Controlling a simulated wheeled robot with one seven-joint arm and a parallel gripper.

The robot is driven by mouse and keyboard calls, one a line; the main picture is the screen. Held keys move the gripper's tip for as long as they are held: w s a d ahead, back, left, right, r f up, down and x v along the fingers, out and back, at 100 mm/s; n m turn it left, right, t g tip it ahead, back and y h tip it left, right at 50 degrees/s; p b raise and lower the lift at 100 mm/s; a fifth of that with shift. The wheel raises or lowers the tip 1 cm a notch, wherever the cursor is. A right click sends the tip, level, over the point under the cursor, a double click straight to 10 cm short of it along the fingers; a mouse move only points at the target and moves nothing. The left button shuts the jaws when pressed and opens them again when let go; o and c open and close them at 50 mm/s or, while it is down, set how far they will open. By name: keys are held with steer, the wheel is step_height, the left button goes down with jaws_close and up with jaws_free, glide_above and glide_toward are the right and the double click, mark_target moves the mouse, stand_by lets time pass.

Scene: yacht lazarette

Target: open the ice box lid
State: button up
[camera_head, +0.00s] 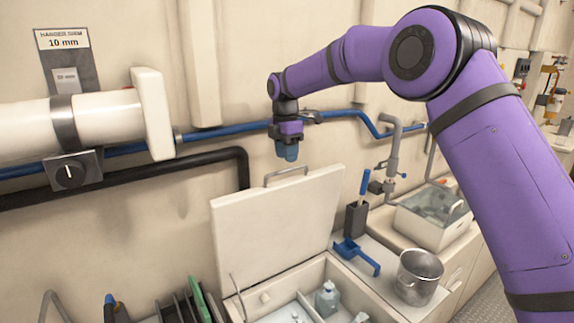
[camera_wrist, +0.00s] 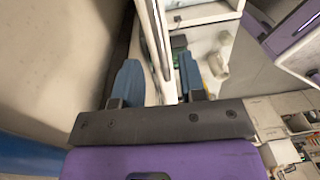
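The ice box lid (camera_head: 272,225) is a cream panel standing raised at the back of the ice box (camera_head: 318,268), tilted toward the wall. Its metal handle (camera_head: 286,173) is at the top edge. The box interior is exposed, with a pale bottle (camera_head: 327,298) inside. My gripper (camera_head: 287,152) points down just above the handle, apparently apart from it. The handle is hard to make out there.
A blue pipe (camera_head: 235,128) and a black pipe (camera_head: 200,160) run along the wall behind. A blue scoop (camera_head: 355,254), a steel pot (camera_head: 417,276) and a sink (camera_head: 435,215) are to the right. Upright boards (camera_head: 190,304) stand at the lower left.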

steer(key=shift+s+d+f, duration=0.1)
steer(key=shift+f, duration=1.7)
steer(key=shift+c, duration=0.5)
jaws_close()
